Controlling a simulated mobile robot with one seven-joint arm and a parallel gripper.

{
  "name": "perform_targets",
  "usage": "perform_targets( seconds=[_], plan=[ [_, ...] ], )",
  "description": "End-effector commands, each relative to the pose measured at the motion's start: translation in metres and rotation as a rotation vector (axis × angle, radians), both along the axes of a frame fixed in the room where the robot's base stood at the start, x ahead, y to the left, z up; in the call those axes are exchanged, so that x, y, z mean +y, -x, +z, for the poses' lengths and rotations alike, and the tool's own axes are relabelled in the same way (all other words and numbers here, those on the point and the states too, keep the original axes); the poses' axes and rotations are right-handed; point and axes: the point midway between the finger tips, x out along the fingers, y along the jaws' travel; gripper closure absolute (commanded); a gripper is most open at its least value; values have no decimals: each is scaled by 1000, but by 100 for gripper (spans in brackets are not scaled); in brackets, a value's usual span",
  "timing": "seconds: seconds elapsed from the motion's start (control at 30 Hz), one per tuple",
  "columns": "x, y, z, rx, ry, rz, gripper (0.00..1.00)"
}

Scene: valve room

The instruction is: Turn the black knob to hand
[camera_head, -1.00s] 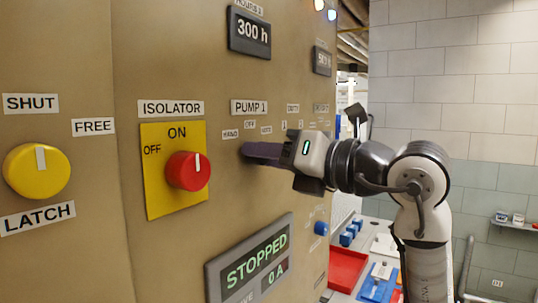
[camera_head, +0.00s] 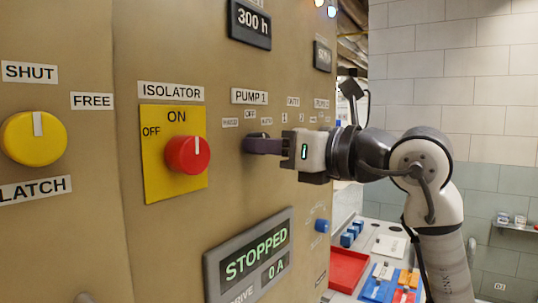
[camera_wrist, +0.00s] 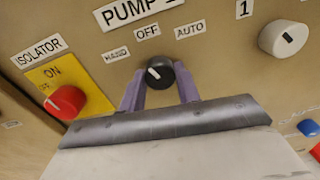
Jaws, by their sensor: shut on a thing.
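The black knob (camera_wrist: 160,73) sits on the tan panel under the PUMP 1 label (camera_wrist: 138,12). My gripper (camera_wrist: 160,90) has one purple finger on each side of it and is shut on it. The knob's white pointer slants up and left in the wrist view, roughly between the HAND label (camera_wrist: 116,54) and the OFF label (camera_wrist: 147,31). The AUTO label (camera_wrist: 189,30) is up and right of the knob.
The red isolator knob (camera_head: 187,155) on its yellow plate (camera_head: 160,190) is left of my gripper. A white knob (camera_wrist: 283,39) is to its right. Below are a STOPPED display (camera_head: 250,262) and a blue button (camera_head: 321,226). A red tray (camera_head: 348,269) lies on the bench.

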Motion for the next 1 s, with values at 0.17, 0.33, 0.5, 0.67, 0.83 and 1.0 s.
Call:
perform_targets(
  seconds=[0.17,0.33,0.5,0.67,0.83,1.0],
  plan=[
    [-1,0,-2,-121,81,-4,91],
    [-1,0,-1,-218,145,-2,91],
    [-1,-1,-1,-285,190,-2,91],
    [-1,0,0,-323,214,-1,91],
    [-1,0,1,-340,225,-1,91],
    [-1,0,1,-344,228,-1,91]
  ],
)
